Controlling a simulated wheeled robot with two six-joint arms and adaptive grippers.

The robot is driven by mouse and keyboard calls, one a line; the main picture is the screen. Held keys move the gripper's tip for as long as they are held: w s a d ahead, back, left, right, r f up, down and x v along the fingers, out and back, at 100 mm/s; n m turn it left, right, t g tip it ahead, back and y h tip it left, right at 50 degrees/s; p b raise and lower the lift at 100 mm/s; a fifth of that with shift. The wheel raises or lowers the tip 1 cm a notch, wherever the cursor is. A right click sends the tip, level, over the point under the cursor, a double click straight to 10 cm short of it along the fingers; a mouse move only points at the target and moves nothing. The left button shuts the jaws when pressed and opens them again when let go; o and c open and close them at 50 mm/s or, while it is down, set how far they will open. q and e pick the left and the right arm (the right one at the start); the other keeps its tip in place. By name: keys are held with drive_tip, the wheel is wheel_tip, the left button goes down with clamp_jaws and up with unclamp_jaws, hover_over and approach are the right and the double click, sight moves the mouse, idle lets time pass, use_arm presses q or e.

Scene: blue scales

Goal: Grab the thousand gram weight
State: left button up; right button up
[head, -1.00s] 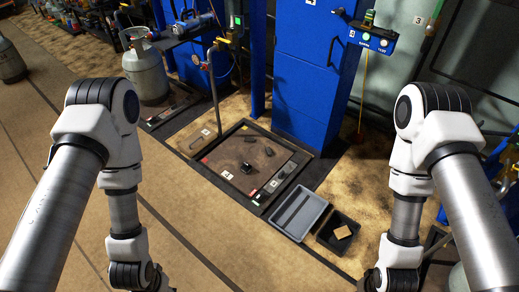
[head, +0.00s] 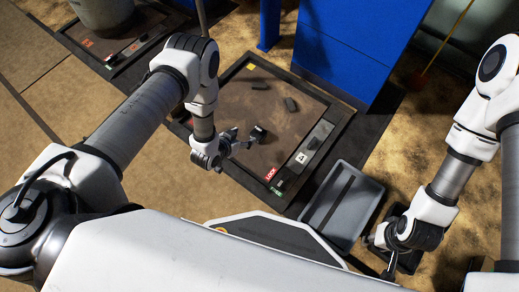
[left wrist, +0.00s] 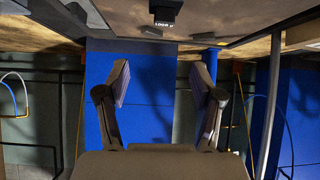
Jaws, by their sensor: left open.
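A small black block-shaped weight (head: 259,132) stands on the brown scale platform (head: 235,104) in the head view. In the left wrist view the weight (left wrist: 164,12) shows at the top edge, partly cut off, with a small white label that seems to read 1000 g. My left gripper (head: 244,141) is close beside the weight, low over the platform, apparently not gripping it. In the left wrist view its fingers (left wrist: 161,84) are spread with nothing between them. My right gripper (head: 379,257) is at the lower right by the bins, its fingers too unclear to judge.
Two other dark weights (head: 260,86) (head: 290,104) lie farther back on the platform. A grey tray (head: 368,196) stands right of the scale, beside a dark bin partly hidden by my right arm. A blue column (head: 335,45) rises behind. A gas cylinder (head: 103,12) stands at the upper left.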

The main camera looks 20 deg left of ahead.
use_arm(q)
drive_tip(key=t+b, duration=0.1)
drive_tip(key=b, duration=0.3)
approach(258, 129)
drive_tip(key=f, duration=0.3)
drive_tip(key=shift+w+d+f+m+h, duration=0.15)
drive_tip(key=shift+w+d+m+h, duration=0.15)
drive_tip(key=shift+w+d+h, duration=0.1)
drive_tip(key=shift+t, duration=0.3)
drive_tip(key=b+x, duration=0.1)
drive_tip(key=x, duration=0.1)
drive_tip(key=b+x, duration=0.2)
drive_tip(key=x, duration=0.1)
drive_tip(key=r+b+x, duration=0.1)
drive_tip(key=b+x, duration=0.1)
drive_tip(key=shift+w+a+f, duration=0.1)
drive_tip(key=shift+w, duration=0.25)
drive_tip(key=shift+w+a+f, duration=0.1)
drive_tip(key=shift+w+a, duration=0.05)
drive_tip(key=shift+w, duration=0.2)
drive_tip(key=shift+w+r, duration=0.1)
drive_tip(key=shift+r, duration=0.05)
clamp_jaws()
use_arm(e)
wheel_tip(258, 129, down, 12)
drive_tip(key=shift+a+f, duration=0.15)
drive_tip(key=shift+a, duration=0.05)
